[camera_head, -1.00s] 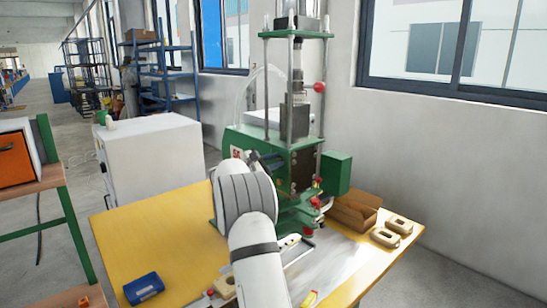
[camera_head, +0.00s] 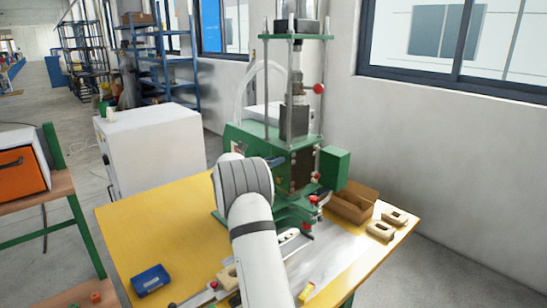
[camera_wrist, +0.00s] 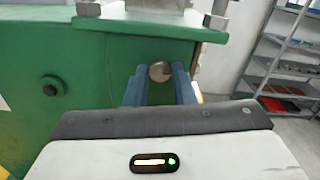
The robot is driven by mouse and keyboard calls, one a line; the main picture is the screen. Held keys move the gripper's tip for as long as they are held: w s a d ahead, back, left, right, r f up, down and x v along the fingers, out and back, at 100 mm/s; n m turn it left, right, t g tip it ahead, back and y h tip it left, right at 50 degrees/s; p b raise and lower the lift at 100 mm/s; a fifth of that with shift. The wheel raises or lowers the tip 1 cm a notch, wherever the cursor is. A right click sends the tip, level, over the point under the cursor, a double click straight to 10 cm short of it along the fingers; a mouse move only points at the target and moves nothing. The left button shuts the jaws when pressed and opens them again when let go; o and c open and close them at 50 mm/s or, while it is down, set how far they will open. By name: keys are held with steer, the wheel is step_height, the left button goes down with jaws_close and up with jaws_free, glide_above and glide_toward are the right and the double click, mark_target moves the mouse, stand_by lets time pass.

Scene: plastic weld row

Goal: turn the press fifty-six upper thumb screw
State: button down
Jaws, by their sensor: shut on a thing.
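The green press (camera_head: 334,170) stands on the yellow table, and its green side also fills much of the wrist view (camera_wrist: 90,60). The upper thumb screw (camera_wrist: 160,71) is a small round metal head with a dark slot, on the green face just below the top ledge. My gripper (camera_wrist: 160,80) has its two blue fingers on either side of the screw head, shut on it. In the head view my arm hides most of the gripper and the screw; only a bit of blue finger shows against the press.
On the yellow table (camera_head: 150,225) are a blue box (camera_head: 150,280), an open cardboard box (camera_head: 352,203) and beige parts (camera_head: 381,230). A white cabinet (camera_head: 155,150) stands behind. A dark knob (camera_wrist: 51,86) is on the press left of the screw.

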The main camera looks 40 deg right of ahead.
steer(key=shift+f+n+p, duration=0.1)
steer(key=shift+n+p, duration=0.2)
steer(key=shift+n, duration=0.2)
steer(key=c, duration=1.2)
jaws_free()
steer(key=shift+c, duration=0.2)
steer(key=a+b, duration=0.2)
steer(key=a, duration=0.5)
steer(key=shift+s+a, duration=0.3)
steer(key=shift+a, duration=0.1)
